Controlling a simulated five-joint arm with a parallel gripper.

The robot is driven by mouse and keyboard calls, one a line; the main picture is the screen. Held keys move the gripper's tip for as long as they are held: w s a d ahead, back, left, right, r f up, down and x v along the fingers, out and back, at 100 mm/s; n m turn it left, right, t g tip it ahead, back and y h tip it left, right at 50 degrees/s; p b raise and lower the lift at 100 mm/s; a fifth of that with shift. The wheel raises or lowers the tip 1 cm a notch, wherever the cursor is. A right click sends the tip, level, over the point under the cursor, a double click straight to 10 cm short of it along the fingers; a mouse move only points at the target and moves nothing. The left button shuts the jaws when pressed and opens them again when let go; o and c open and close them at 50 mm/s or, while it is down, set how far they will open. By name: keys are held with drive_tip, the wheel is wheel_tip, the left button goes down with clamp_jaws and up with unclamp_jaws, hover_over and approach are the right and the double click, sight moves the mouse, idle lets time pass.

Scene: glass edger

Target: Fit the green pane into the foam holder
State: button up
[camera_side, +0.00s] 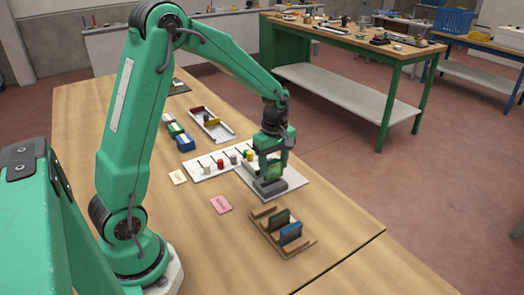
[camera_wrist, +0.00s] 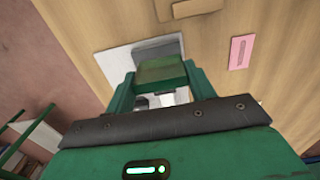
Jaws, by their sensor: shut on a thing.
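The green pane (camera_side: 273,169) is held upright between the fingers of my gripper (camera_side: 272,160), and its edge also shows in the wrist view (camera_wrist: 162,72). My gripper is shut on it. The foam holder, a dark grey block (camera_side: 270,188), lies directly below the pane on a pale plate (camera_side: 297,192). In the wrist view the holder (camera_wrist: 158,48) shows just beyond the pane, which partly covers it. I cannot tell whether the pane's lower edge touches the holder or is a little above it.
A wooden rack (camera_side: 262,213) with a dark pane and a blue pane stands nearer the camera. A pink card (camera_side: 221,204) lies left of it. A white strip with several small coloured pieces (camera_side: 197,175) lies left of the plate. Bare wood is free at the front (camera_side: 200,250).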

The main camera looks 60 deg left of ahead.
sight(271, 173)
drive_tip(key=shift+w+a+f, duration=0.2)
drive_tip(key=shift+a+f, duration=0.2)
drive_tip(key=shift+a, duration=0.25)
drive_tip(key=shift+w+a+f, duration=0.15)
drive_tip(key=shift+a+f, duration=0.25)
drive_tip(key=shift+a, duration=0.25)
drive_tip(key=shift+f, duration=0.1)
drive_tip(key=shift+f, duration=1.9)
drive_tip(key=shift+f, duration=0.15)
drive_tip(key=o, duration=1.1)
wheel_tip(271, 173, up, 12)
drive_tip(key=shift+r, duration=0.15)
